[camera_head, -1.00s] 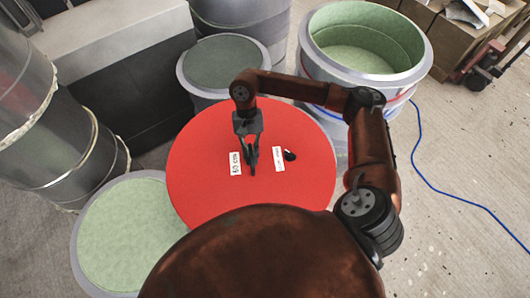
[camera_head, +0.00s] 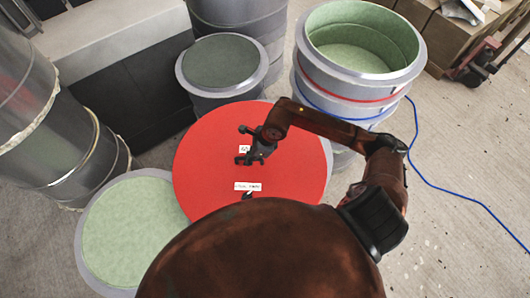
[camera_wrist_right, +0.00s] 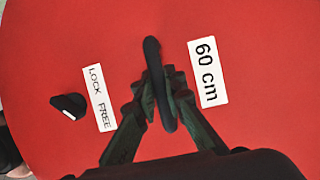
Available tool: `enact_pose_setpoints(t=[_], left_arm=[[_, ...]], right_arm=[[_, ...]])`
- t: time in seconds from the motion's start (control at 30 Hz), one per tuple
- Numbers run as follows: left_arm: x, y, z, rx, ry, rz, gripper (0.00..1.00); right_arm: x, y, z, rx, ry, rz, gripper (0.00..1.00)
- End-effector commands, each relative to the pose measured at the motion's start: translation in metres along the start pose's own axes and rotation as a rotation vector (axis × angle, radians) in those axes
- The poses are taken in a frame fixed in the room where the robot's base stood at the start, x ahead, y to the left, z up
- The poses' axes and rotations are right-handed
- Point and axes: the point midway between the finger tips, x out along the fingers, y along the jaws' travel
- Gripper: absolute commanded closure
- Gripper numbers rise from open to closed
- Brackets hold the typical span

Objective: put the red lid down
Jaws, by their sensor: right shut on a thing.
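The red lid (camera_head: 205,170) is a large flat disc in the middle of the head view, and it fills most of the wrist view (camera_wrist_right: 250,130). It has a "60 cm" label (camera_wrist_right: 208,72), a "LOCK FREE" label (camera_wrist_right: 100,97) and a small black knob (camera_wrist_right: 68,106). My right gripper (camera_head: 244,153) is over the lid, and in the wrist view its fingers (camera_wrist_right: 160,95) are closed around the black handle (camera_wrist_right: 153,60) between the labels. A grey rim shows under the lid's right edge; I cannot tell whether the lid touches it. My left gripper is not in view.
A green-topped round mould (camera_head: 125,235) is at the lower left, and a grey drum with a dark green top (camera_head: 222,62) is behind the lid. An open green-lined mould (camera_head: 365,40) stands at the upper right. A blue cable (camera_head: 440,190) lies on the floor.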

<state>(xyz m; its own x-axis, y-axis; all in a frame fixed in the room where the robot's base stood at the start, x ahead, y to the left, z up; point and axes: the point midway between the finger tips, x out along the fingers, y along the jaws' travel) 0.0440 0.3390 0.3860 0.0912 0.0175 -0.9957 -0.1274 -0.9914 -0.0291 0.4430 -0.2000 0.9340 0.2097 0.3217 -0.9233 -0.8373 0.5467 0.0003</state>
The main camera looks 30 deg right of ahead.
Motion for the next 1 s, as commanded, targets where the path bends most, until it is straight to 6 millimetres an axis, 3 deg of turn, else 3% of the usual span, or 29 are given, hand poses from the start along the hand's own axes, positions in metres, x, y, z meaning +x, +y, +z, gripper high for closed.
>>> enact_pose_setpoints(t=[0.27,0.73,1.0], left_arm=[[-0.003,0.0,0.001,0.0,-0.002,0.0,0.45],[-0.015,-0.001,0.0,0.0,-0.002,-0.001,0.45],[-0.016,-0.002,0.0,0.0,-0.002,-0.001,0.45]], right_arm=[[-0.001,-0.01,-0.004,0.119,-0.003,-0.049,1.0],[0.022,-0.091,-0.05,0.126,-0.002,-0.048,1.0],[0.055,-0.12,-0.076,0.122,-0.003,-0.048,1.0]])
